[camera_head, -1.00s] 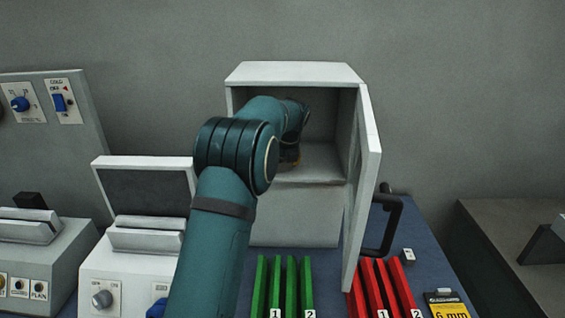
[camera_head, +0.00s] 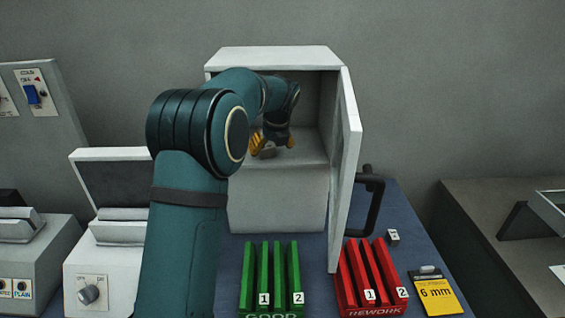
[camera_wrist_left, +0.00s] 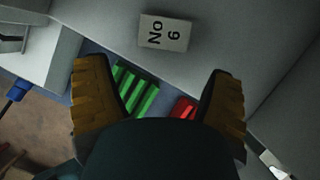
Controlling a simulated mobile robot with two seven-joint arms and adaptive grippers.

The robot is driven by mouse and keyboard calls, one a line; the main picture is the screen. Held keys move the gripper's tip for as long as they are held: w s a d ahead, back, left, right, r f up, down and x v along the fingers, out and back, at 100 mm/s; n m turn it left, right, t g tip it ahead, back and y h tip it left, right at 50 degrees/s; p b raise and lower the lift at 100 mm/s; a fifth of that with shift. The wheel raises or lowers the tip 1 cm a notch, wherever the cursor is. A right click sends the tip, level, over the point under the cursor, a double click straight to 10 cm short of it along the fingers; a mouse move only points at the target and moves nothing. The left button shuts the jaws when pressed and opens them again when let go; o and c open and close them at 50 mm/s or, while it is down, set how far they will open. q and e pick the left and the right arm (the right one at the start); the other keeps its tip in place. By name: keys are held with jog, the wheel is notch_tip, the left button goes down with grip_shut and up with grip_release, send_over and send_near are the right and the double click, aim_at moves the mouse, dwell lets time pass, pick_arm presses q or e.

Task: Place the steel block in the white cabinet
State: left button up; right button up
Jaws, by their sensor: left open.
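The white cabinet (camera_head: 278,57) stands at the back of the bench with its door (camera_head: 345,170) swung open to the right. My left gripper (camera_head: 272,142) is at the cabinet's open front, its yellow fingers spread. A small grey block (camera_head: 268,151) shows by the fingers on the cabinet floor. In the left wrist view, a pale block marked "No 6" (camera_wrist_left: 164,32) lies on the grey cabinet floor, beyond the open fingertips (camera_wrist_left: 158,82) and apart from both. No block is between the fingers. My right gripper is out of view.
Green (camera_head: 271,278) and red (camera_head: 368,278) slotted racks stand before the cabinet. A small grey piece (camera_head: 392,237) and a yellow "6 mm" card (camera_head: 437,296) lie at right. A lidded white device (camera_head: 105,270) stands left. The open door bounds the right side.

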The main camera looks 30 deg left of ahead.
pick_arm(q)
jog(key=s+d, duration=0.5)
jog(key=d, duration=0.2)
jog(key=shift+b, duration=0.45)
